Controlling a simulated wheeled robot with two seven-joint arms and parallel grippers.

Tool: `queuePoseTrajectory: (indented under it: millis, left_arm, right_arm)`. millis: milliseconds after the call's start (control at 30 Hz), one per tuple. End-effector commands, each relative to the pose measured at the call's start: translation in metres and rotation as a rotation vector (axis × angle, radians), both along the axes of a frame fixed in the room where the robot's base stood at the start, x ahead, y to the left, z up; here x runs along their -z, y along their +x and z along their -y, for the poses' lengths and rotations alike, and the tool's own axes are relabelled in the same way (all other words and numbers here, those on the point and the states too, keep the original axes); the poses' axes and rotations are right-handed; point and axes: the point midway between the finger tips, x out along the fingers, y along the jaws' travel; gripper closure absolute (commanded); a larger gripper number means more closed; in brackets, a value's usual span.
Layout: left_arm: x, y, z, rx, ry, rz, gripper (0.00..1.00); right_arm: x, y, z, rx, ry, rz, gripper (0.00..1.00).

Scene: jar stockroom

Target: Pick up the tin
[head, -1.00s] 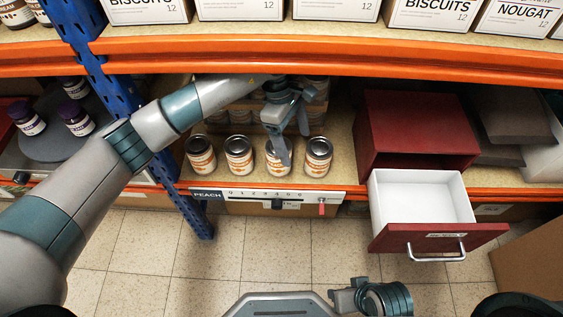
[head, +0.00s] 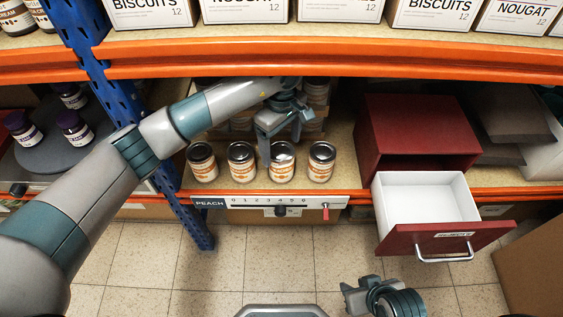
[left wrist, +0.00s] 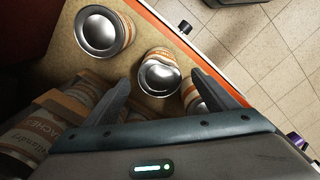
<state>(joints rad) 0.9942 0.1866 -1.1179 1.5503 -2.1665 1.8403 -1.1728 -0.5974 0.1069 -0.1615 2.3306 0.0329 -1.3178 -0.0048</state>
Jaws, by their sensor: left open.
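A front row of several peach tins with orange-and-white labels and grey lids stands on the lower shelf; the third tin from the left (head: 282,164) is below my left gripper (head: 282,142). In the left wrist view my left gripper (left wrist: 160,80) is open, and a tin (left wrist: 160,72) shows between its fingertips. Another tin (left wrist: 104,32) stands beyond it, and one (left wrist: 190,96) is partly hidden by a finger. No tin is visibly held. My right gripper (head: 352,292) is low above the floor, far from the tins; its jaws are unclear.
An orange shelf beam (head: 340,66) runs above my left arm, and a blue post (head: 105,95) stands to the left. A peach scale strip (head: 262,203) edges the shelf. An open white-lined drawer (head: 448,240) juts out at right. More tins (head: 316,92) stand behind.

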Motion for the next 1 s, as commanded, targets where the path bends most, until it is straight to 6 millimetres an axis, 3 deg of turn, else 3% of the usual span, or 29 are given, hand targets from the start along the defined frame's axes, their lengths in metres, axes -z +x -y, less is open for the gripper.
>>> queuePoseTrajectory:
  millis: [333,733,1000]
  left_arm:
    - [0.005,0.000,0.000,-0.001,-0.001,-0.001,0.21]
    - [0.054,-0.001,0.001,-0.002,-0.002,-0.002,0.21]
    - [0.062,0.000,0.000,0.000,-0.001,0.001,0.21]
  right_arm:
    - [0.000,0.000,0.000,0.001,-0.001,-0.001,0.69]
    - [0.000,-0.001,0.001,0.001,-0.003,-0.007,0.69]
    - [0.000,-0.001,0.001,0.001,-0.003,-0.007,0.69]
